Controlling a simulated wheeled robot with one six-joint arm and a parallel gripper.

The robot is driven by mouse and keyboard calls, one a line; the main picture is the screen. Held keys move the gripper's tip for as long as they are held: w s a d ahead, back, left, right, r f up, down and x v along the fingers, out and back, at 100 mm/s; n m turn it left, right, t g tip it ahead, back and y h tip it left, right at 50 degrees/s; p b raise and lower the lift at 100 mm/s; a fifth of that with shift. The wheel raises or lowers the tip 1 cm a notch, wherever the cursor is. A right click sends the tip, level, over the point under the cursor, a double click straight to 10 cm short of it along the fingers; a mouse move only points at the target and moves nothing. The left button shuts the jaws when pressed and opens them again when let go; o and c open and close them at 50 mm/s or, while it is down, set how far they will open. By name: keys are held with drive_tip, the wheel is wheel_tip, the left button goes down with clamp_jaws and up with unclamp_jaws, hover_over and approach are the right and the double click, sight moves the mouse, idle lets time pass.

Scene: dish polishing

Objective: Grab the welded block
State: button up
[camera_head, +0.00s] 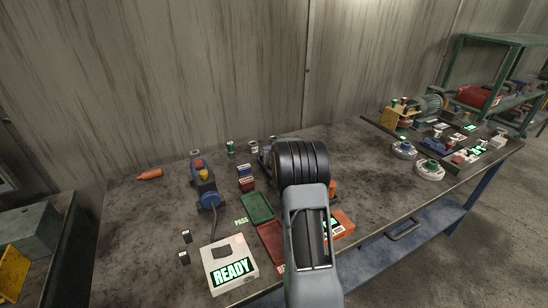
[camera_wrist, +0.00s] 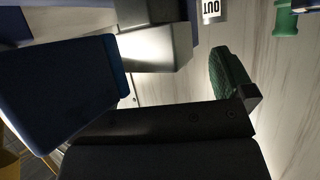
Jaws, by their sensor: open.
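No piece can be told for certain as the welded block. Grey metal block-like parts (camera_wrist: 155,42) show at the top of the wrist view, beside a large blue body (camera_wrist: 75,85); the welded block may be among them. In the head view, a grey-blue fixture (camera_head: 265,157) is partly hidden behind my arm. My gripper (camera_wrist: 185,115) shows as dark parts across the lower wrist view, close to the blue body, with a green ribbed pad-like part at its right. It is open, and I see nothing held. My arm hides it in the head view.
A blue tool (camera_head: 204,182), small stacked blocks (camera_head: 246,178), a green tray (camera_head: 257,207), a red tray (camera_head: 271,241) and a READY box (camera_head: 229,263) crowd the left of the bench (camera_head: 350,150). Machinery (camera_head: 428,105) stands at the right. The bench between is mostly clear.

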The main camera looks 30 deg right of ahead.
drive_tip(key=shift+w+d+f, duration=0.3)
drive_tip(key=shift+w, duration=0.25)
